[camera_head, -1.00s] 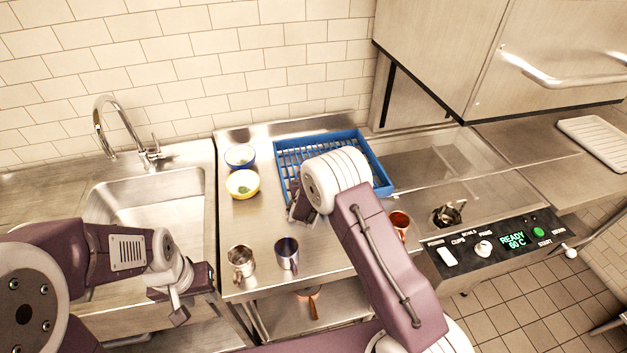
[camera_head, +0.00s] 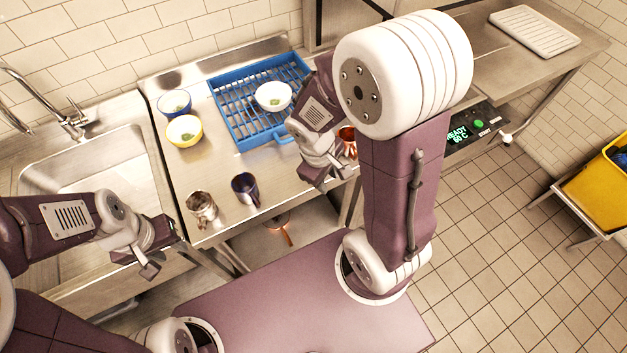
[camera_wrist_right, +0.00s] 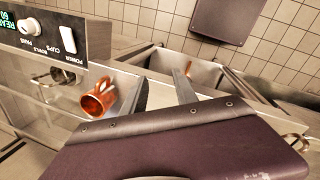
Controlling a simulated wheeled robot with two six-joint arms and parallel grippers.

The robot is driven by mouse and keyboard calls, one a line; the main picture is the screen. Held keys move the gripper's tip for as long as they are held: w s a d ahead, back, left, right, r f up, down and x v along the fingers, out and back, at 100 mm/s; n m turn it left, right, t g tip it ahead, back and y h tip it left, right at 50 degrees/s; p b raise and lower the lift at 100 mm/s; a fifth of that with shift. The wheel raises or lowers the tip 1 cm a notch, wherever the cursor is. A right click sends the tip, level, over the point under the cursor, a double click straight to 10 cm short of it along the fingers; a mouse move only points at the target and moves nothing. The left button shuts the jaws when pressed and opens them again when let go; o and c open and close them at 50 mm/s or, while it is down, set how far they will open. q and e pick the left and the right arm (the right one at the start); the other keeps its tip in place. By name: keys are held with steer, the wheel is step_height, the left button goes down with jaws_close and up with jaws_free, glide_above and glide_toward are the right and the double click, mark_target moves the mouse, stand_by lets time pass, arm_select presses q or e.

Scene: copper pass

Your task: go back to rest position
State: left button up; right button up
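My right gripper (camera_head: 345,175) is above the counter's front edge, in front of the blue rack and close to the copper cup in the picture. In the right wrist view its two fingers (camera_wrist_right: 160,95) stand apart with nothing between them. My left gripper (camera_head: 148,264) hangs in front of the sink and counter edge, with nothing visible in it. Its fingers are too small to judge.
The blue rack (camera_head: 228,112) holds a white bowl (camera_head: 273,97). A blue bowl (camera_head: 173,103), yellow bowl (camera_head: 185,131), metal cup (camera_head: 202,206) and dark blue cup (camera_head: 245,188) stand on the counter. The copper cup (camera_wrist_right: 98,100) is near the right fingers.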

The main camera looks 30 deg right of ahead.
steer(key=a+m, duration=0.1)
steer(key=m, duration=0.1)
steer(key=a+r+m+y, duration=0.1)
steer(key=m, duration=0.1)
steer(key=s+a+m+t+y, duration=0.1)
steer(key=a+m, duration=0.1)
steer(key=shift+r, duration=0.15)
